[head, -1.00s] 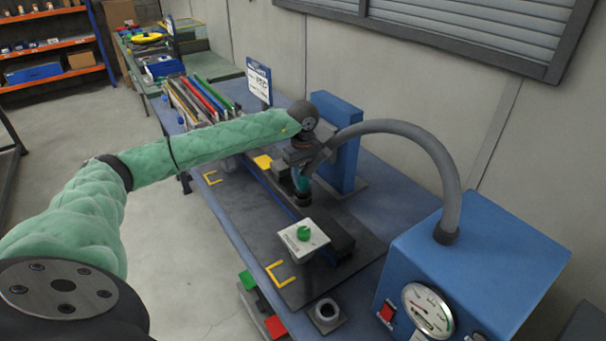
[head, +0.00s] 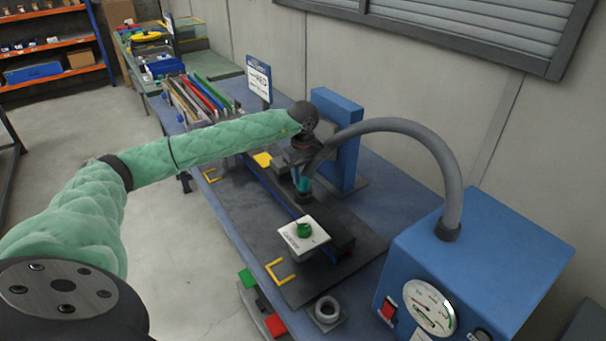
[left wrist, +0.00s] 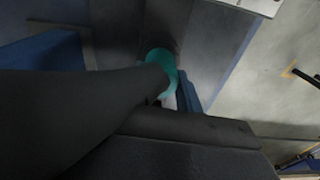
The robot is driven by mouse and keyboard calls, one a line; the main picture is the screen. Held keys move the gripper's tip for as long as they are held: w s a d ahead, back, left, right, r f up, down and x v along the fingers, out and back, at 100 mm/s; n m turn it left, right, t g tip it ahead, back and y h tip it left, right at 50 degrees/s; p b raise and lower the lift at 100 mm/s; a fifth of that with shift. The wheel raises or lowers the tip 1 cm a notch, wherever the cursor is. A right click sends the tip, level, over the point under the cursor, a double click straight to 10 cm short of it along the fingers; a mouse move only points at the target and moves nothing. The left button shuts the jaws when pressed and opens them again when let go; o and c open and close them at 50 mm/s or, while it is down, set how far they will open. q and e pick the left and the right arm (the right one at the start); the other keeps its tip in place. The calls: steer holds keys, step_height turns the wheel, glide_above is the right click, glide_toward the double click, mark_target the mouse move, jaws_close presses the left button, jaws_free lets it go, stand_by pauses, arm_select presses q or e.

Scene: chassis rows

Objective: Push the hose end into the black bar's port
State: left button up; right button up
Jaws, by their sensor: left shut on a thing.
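The grey hose (head: 432,148) arches from the blue box's top to my left gripper (head: 302,170). My left gripper is shut on the hose near its teal end (head: 304,186). The teal end points down over the black bar (head: 335,240), and it also shows in the left wrist view (left wrist: 161,63). I cannot tell whether the end is in the port or just above it, as the port is hidden around the tip. In the left wrist view the dark hose (left wrist: 70,115) covers much of the left side. My right gripper is not in view.
A white plate with a green knob (head: 303,230) sits at the bar's near end. A blue upright block (head: 338,140) stands close behind the gripper. The blue box (head: 490,260) with a gauge stands at right.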

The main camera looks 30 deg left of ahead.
arm_select(q)
steer(key=shift+f+b, duration=0.5)
steer(key=shift+f, duration=0.15)
steer(key=o, duration=1.1)
steer(key=shift+r, duration=0.1)
steer(key=shift+r, duration=0.2)
step_height(320, 180, up, 6)
steer(key=b, duration=0.2)
steer(key=shift+b, duration=0.3)
steer(key=shift+r, duration=0.6)
steer(key=shift+r, duration=0.1)
